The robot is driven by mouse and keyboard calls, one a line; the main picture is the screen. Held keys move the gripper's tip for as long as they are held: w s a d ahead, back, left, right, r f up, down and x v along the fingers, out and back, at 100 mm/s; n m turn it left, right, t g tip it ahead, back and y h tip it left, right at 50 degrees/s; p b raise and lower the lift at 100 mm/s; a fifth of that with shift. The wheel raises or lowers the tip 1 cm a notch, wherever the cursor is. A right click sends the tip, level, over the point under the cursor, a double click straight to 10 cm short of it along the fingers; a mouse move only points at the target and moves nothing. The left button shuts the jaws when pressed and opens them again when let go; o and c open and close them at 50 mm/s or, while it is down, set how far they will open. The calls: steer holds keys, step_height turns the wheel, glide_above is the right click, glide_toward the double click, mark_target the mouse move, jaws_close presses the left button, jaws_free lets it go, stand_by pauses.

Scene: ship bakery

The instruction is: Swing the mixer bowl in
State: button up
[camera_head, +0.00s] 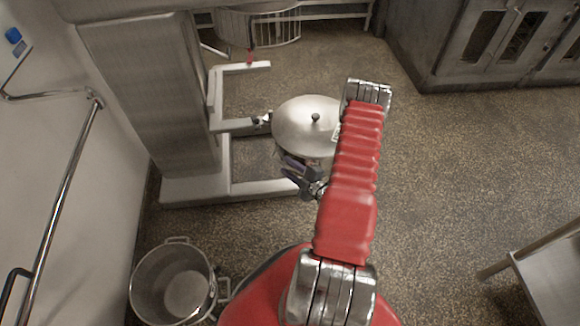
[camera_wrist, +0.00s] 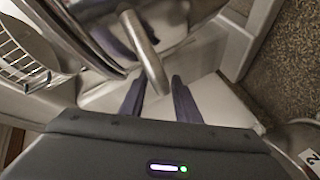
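The mixer (camera_head: 150,95) stands at the left, with a grey column and a pale base on the floor. My gripper (camera_head: 292,172) is at the bowl's near side, partly hidden by my red arm. In the wrist view, its two dark fingers (camera_wrist: 160,92) are apart, with a curved steel handle (camera_wrist: 143,48) reaching between them. Whether they touch it is unclear.
A steel pot (camera_head: 150,285) stands on the floor at lower left. A wall rail (camera_head: 68,165) runs along the left. Steel ovens or cabinets (camera_head: 490,45) stand at the back right, and a steel table (camera_head: 555,275) at lower right. The floor between is clear.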

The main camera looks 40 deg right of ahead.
steer(key=shift+c, duration=0.2)
jaws_close()
stand_by(0.4)
